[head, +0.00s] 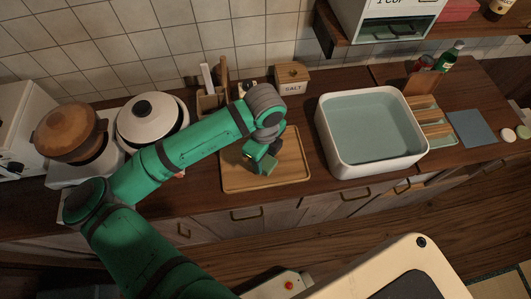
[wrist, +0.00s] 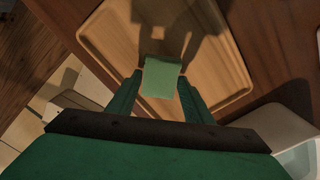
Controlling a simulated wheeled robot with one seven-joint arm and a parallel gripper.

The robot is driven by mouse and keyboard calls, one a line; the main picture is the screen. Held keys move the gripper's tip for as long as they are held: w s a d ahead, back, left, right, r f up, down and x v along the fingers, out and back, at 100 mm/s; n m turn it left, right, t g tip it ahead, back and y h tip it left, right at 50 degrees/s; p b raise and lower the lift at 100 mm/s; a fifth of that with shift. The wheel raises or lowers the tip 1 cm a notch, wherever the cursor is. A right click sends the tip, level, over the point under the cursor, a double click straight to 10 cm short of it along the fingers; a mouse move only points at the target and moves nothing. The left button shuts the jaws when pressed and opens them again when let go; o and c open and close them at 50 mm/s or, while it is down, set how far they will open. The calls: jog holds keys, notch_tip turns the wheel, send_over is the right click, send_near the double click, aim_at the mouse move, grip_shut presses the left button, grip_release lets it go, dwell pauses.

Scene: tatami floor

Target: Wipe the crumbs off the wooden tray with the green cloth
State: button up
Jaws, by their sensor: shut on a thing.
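The wooden tray (head: 240,181) lies on the dark counter between the stove side and the basin. It also fills much of the wrist view (wrist: 112,40). My gripper (head: 258,165) is over the tray and shut on the green cloth (wrist: 160,77), which shows as a small folded block between the fingertips. In the head view the cloth (head: 266,168) is low over the middle of the tray; I cannot tell whether it touches the surface. No crumbs can be made out on the visible part of the tray. My arm and its shadow hide part of it.
A white basin of water (head: 333,150) stands right of the tray. A salt box (head: 292,79) and a utensil holder (head: 210,103) stand behind it. A white lidded pot (head: 150,117) and a brown pot (head: 68,131) are at left. A shelf (head: 350,38) overhangs at upper right.

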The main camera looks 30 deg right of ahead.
aim_at(265, 161)
jog(key=shift+w+a+f, duration=0.25)
jog(key=shift+a+f, duration=0.25)
jog(key=shift+f, duration=0.1)
jog(key=shift+c, duration=0.4)
jog(key=shift+w+a, duration=0.25)
jog(key=shift+a, duration=1.05)
jog(key=shift+w+a, duration=0.1)
jog(key=shift+a, duration=0.05)
jog(key=shift+s+d, duration=0.2)
jog(key=shift+d, duration=0.45)
jog(key=shift+s+d, duration=0.15)
jog(key=shift+d, duration=0.45)
jog(key=shift+s+d+f, duration=0.1)
jog(key=shift+s+d, duration=0.15)
jog(key=shift+d, duration=0.4)
notch_tip(265, 161, up, 2)
jog(key=shift+a+r, duration=0.15)
jog(key=shift+r, duration=0.1)
jog(key=shift+d+r, duration=0.2)
jog(key=shift+r, duration=2.65)
